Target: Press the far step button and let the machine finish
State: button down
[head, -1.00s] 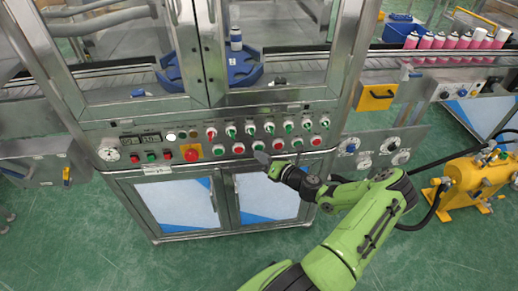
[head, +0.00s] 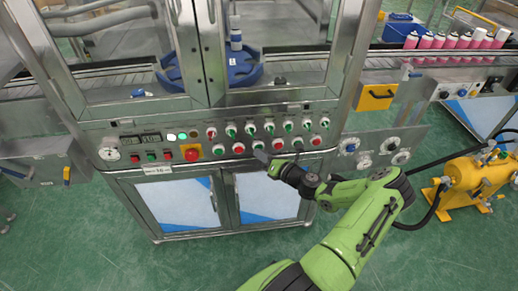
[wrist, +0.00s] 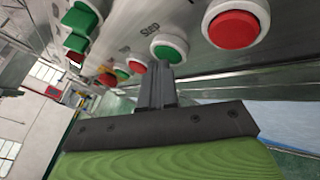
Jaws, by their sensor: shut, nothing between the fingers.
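A control panel (head: 215,140) on the machine front carries rows of red and green buttons and switches. My gripper (head: 262,156) is shut and empty, its tip at the bottom row of buttons. In the wrist view its fingers (wrist: 158,72) point at a green button (wrist: 168,48) in a white ring, with a label that seems to read "Step" beside it. The fingertips overlap the button's lower left edge; I cannot tell if they touch it. A red button (wrist: 235,25) is to its right. A blue and white can-like part (head: 236,38) stands above the blue turntable (head: 240,70) behind the glass doors.
Pink cans (head: 450,42) stand on the conveyor at right. A yellow pump unit (head: 475,180) stands on the floor at right.

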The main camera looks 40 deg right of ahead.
jog(key=shift+s+a+p, duration=0.4)
jog(key=shift+s+a, duration=0.05)
jog(key=shift+s, duration=0.2)
jog(key=s+a, duration=0.1)
jog(key=s, duration=0.1)
jog(key=s+a+p, duration=0.1)
jog(key=s, duration=0.1)
jog(key=shift+a+p, duration=0.3)
jog(key=shift+a, duration=0.1)
dwell(0.6)
